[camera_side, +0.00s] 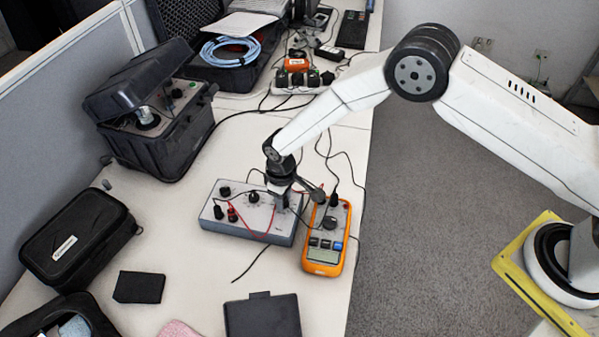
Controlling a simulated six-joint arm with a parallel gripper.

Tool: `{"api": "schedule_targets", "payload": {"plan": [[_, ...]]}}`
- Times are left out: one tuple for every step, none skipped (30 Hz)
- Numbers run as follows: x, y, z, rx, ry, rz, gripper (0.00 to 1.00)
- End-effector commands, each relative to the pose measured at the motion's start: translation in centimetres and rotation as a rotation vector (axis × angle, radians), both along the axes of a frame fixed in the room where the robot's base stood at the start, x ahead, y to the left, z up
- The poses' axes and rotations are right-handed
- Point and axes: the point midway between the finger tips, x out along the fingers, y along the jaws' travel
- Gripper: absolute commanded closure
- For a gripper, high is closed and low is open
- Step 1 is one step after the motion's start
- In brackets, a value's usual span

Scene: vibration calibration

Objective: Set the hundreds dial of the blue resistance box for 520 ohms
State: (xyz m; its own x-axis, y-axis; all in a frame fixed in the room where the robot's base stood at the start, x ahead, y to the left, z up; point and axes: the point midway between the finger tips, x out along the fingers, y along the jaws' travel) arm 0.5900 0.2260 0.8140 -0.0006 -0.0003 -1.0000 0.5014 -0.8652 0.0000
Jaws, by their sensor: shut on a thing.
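The resistance box (284,227), with a pale top panel and blue-grey sides, lies flat on the bench. Black dial knobs show on its top, one at the back left (225,191) and another (253,197) to the right of it. Plugs with red and black leads sit at its front left. My gripper (283,203) points down over the right part of the box and is shut on a dial. The gripper hides that dial, and I cannot tell which one it is. The dial markings are too small to read.
An orange multimeter (325,255) stands close to the box's right side, near the bench edge. Loose leads run around both. A black case (78,238) and a large open black case (160,135) stand on the left. A black pouch (139,287) and a dark flat case (262,316) lie in front.

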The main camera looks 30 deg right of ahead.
Motion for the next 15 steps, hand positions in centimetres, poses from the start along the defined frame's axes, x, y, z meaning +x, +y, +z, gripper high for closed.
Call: {"api": "schedule_targets", "payload": {"plan": [[0.07, 0.04, 0.07, 0.001, -0.002, 0.0, 1.0], [0.07, 0.04, 0.08, 0.001, -0.002, 0.0, 1.0], [0.07, 0.04, 0.08, 0.001, -0.002, 0.0, 1.0], [0.07, 0.04, 0.08, 0.001, -0.002, 0.0, 1.0], [0.07, 0.04, 0.08, 0.001, -0.002, 0.0, 1.0], [0.08, 0.05, 0.08, 0.001, -0.002, -0.001, 1.0], [0.08, 0.05, 0.08, 0.002, -0.003, -0.001, 1.0], [0.08, 0.05, 0.08, 0.002, -0.003, -0.001, 0.5], [0.08, 0.05, 0.08, 0.002, -0.003, -0.001, 0.38], [0.07, 0.04, 0.07, 0.001, -0.002, -0.001, 0.28], [0.07, 0.04, 0.07, 0.001, -0.002, -0.001, 0.24], [0.06, 0.04, 0.06, 0.001, -0.002, -0.001, 0.24], [0.06, 0.04, 0.06, 0.001, -0.002, -0.001, 0.24], [0.05, 0.03, 0.05, 0.001, -0.002, -0.001, 0.24], [0.04, 0.03, 0.04, 0.001, -0.002, -0.001, 0.24]]}}
